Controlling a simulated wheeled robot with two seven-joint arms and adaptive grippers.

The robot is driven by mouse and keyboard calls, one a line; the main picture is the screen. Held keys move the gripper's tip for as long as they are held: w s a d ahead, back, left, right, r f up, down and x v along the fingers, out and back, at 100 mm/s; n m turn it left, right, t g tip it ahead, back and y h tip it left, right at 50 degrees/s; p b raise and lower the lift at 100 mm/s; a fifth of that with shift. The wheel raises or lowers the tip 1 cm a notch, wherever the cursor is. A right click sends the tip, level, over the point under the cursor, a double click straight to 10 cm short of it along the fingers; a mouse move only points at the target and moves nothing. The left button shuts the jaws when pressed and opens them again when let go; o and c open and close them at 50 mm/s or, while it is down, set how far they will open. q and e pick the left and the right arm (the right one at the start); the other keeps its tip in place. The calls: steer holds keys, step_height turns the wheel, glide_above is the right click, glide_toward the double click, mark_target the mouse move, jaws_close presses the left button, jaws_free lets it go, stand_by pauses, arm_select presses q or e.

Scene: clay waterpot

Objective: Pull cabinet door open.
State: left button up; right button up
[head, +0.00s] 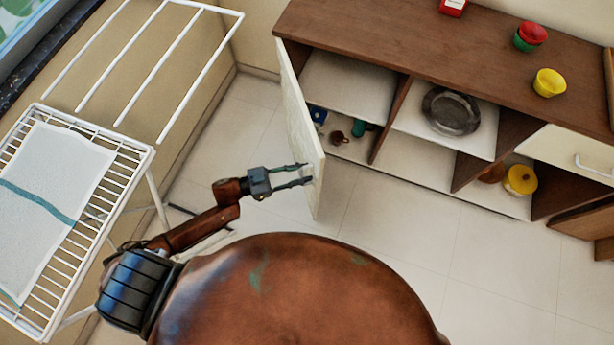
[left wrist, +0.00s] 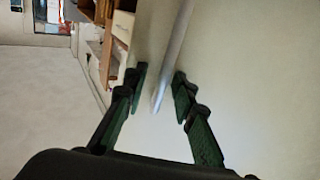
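The white cabinet door (head: 303,130) is at the left end of the brown cabinet (head: 420,60) and stands swung wide open. My left gripper (head: 307,174) is at the outer face of the door, near its free end. Its two fingers are apart. In the left wrist view, a pale grey bar (left wrist: 172,58) runs between the open fingertips (left wrist: 158,82); I cannot tell whether it is the handle or the door's edge. Contact with the fingers cannot be made out. My right gripper is not in view.
Behind the door, open shelves hold small items and a dark plate (head: 451,110). A yellow pot (head: 520,180) is on the lower right shelf. Bowls (head: 530,36) and a yellow cup (head: 549,82) stand on top. A white drying rack (head: 140,160) is at left.

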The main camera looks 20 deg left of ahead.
mark_target(313, 161)
arm_select(q)
steer(key=r, duration=0.7)
steer(key=shift+s+a+r, duration=0.1)
steer(key=shift+a+r, duration=0.1)
steer(key=shift+r, duration=0.2)
